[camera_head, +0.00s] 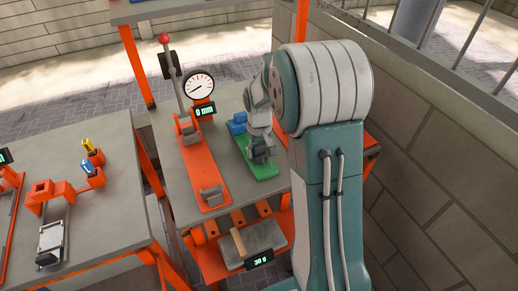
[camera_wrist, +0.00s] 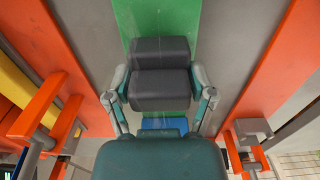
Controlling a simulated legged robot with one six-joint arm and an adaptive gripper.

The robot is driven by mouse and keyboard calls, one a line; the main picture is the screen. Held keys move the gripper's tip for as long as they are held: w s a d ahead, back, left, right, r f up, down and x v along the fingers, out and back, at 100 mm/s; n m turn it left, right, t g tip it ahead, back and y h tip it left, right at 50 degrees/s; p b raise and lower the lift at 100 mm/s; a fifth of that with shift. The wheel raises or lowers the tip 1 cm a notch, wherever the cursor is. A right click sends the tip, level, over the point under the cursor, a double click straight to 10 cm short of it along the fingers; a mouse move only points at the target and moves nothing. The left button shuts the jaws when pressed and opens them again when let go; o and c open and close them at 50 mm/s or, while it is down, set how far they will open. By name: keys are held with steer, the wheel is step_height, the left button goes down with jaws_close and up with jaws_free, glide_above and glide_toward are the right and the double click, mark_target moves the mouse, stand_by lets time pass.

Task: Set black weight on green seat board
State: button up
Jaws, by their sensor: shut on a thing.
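The black weight (camera_wrist: 160,72) is a dark stepped block between the two fingers of my gripper (camera_wrist: 160,92) in the wrist view, with a finger against each side. The green seat board (camera_wrist: 190,18) lies behind and under it as a green strip. In the head view my gripper (camera_head: 262,154) points down low over the green seat board (camera_head: 262,171), and its fingers largely hide the weight. I cannot tell whether the weight touches the board or hangs just above it.
A blue block (camera_head: 237,123) sits at the board's far end. An orange lever rig (camera_head: 206,175) with a round dial (camera_head: 200,86) and a "0 mm" display (camera_head: 204,111) stands left of it. A scale (camera_head: 252,246) is below the grey table. A stone wall (camera_head: 440,180) is on the right.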

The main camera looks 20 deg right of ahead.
steer(key=shift+f, duration=0.3)
steer(key=o, duration=1.3)
steer(key=shift+c, duration=0.2)
steer(key=shift+f, duration=0.1)
steer(key=shift+r, duration=3.55)
steer(key=s+a+r+t, duration=0.2)
steer(key=s+a+r, duration=0.1)
steer(key=s, duration=0.4)
steer(key=s+a+r+t, duration=0.1)
steer(key=s+a+r, duration=0.2)
steer(key=s+r, duration=0.2)
steer(key=s+a+r+t, duration=0.2)
steer(key=s+r, duration=0.3)
steer(key=s, duration=0.6)
steer(key=shift+s+a+t, duration=0.2)
steer(key=shift+a+t, duration=0.1)
steer(key=shift+a, duration=0.6)
